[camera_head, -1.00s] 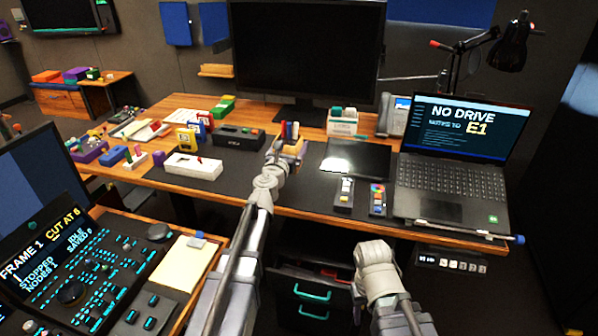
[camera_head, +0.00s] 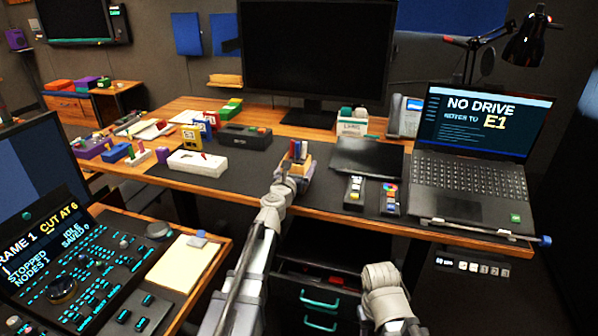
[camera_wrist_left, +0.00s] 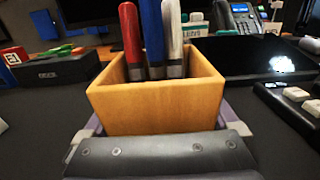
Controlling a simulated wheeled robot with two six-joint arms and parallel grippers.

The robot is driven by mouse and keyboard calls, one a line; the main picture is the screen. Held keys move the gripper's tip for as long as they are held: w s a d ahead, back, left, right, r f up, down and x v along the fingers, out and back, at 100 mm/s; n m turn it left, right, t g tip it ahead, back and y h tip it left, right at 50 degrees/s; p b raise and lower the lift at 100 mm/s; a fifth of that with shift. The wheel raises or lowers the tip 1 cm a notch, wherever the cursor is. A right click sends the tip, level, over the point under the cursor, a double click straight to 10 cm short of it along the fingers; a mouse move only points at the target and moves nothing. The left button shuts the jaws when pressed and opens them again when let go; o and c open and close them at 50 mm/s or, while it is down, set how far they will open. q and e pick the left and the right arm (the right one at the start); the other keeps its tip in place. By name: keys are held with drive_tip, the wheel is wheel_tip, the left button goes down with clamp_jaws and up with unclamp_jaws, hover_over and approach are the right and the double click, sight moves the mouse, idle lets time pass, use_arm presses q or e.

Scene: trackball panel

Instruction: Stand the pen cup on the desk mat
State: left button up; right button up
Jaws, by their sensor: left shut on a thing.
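The pen cup is a square wooden box (camera_wrist_left: 155,103) holding a red, a blue and a white pen. It is upright between the fingers of my left gripper (camera_head: 296,172), which is shut on it. In the head view the cup (camera_head: 306,160) shows over the dark desk mat (camera_head: 245,184), towards its front edge. The gripper hides the cup's base, so I cannot tell whether it touches the mat. In the head view my right arm is low at the front, and its fingers are not seen.
A tablet (camera_head: 366,157) and two small control pads (camera_head: 354,192) lie to the right of the cup, then a laptop (camera_head: 470,185). A white box (camera_head: 197,163) and a black dock (camera_head: 244,137) stand to the left. The mat between is clear.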

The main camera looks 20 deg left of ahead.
use_arm(q)
drive_tip(key=o, duration=1.1)
drive_tip(key=shift+f, duration=0.1)
drive_tip(key=shift+c, duration=0.2)
drive_tip(key=shift+o, duration=0.4)
drive_tip(key=shift+r, duration=0.2)
drive_tip(key=s, duration=1.2)
drive_tip(key=shift+a, duration=0.2)
